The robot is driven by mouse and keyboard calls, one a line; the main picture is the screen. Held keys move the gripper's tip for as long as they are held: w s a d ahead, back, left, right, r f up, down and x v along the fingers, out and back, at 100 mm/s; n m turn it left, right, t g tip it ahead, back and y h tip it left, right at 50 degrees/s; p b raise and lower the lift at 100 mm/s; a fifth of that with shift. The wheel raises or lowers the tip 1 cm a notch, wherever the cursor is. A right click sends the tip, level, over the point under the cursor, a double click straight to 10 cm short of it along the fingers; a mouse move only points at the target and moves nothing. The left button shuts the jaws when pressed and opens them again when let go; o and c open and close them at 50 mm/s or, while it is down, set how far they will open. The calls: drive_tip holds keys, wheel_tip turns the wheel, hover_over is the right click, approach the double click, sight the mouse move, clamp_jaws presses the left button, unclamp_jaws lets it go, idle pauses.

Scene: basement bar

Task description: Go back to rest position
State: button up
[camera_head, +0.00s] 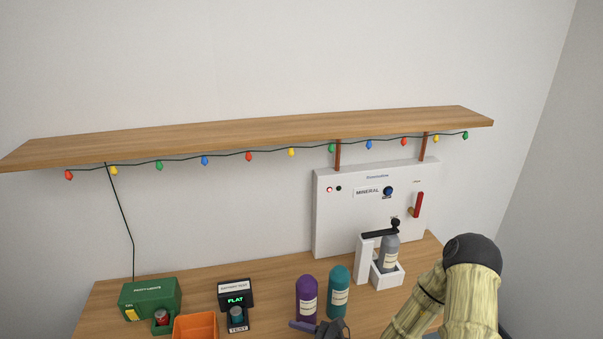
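My arm comes in at the lower right. My gripper (318,328) shows in part at the bottom edge, in front of the purple bottle (306,298) and the teal bottle (339,290). Both bottles stand upright on the wooden counter (270,275). The gripper's fingers are dark and cut off by the frame edge, so I cannot tell whether they are open or shut, or whether they touch a bottle.
A white panel (348,225) with a red lever (418,204) and a dispenser holding a grey bottle (390,252) stands at the right. A green box (150,294), a black tester (236,291) and an orange bin (195,325) stand left. A wooden shelf (250,132) hangs above.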

drive_tip(key=s+d+r+n+g+h, duration=0.2)
drive_tip(key=s+n+g+h, duration=0.1)
drive_tip(key=s+n+g, duration=0.3)
drive_tip(key=s+d+r+n+g+h, duration=0.2)
drive_tip(key=s+n+g, duration=0.1)
drive_tip(key=s+n, duration=0.35)
drive_tip(key=w+d+r+n+t+h, duration=0.2)
drive_tip(key=d+r+n+t+h, duration=0.3)
drive_tip(key=d+r+n+h, duration=0.5)
drive_tip(key=d, duration=0.3)
drive_tip(key=shift+d, duration=0.2)
